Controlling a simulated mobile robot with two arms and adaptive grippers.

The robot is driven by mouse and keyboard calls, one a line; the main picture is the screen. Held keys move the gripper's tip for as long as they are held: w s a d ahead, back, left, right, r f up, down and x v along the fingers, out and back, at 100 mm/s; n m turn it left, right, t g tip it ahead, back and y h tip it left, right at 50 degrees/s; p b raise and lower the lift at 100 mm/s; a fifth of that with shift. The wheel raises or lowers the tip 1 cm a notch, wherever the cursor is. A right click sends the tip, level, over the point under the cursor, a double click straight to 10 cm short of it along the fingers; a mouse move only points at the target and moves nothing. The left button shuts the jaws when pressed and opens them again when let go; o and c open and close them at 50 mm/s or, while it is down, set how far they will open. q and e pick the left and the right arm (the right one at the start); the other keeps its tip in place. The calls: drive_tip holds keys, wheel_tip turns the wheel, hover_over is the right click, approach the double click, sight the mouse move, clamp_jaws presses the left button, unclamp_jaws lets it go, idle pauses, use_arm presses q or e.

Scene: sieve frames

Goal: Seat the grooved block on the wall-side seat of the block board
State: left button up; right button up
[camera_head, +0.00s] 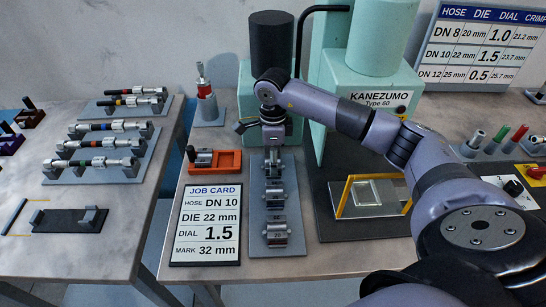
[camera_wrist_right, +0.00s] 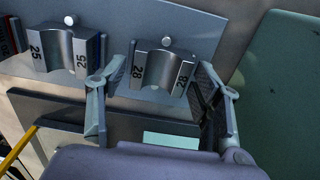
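The block board (camera_head: 292,244) is a grey plate on the table beside the job card. Grooved blocks stand in a row on it, the nearest marked 20 (camera_head: 277,233) and another (camera_head: 275,199) behind it. My right gripper (camera_head: 273,135) is over the wall-side end of the board and hides much of it. In the right wrist view, the grooved block marked 28 (camera_wrist_right: 158,68) stands at the board (camera_wrist_right: 215,35) between the open fingers of my right gripper (camera_wrist_right: 158,85), with a gap on each side. The block marked 25 (camera_wrist_right: 62,50) is to its left. My left gripper is not in view.
The green press (camera_head: 375,60) stands right of the board, with a yellow-edged frame (camera_head: 372,196) before it. An orange holder (camera_head: 228,162) and the job card (camera_head: 206,225) lie left. Hose racks (camera_head: 90,175) occupy a separate left table.

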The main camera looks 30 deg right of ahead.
drive_tip(key=shift+o, duration=1)
drive_tip(key=shift+f, duration=0.1)
wheel_tip(320, 180, up, 12)
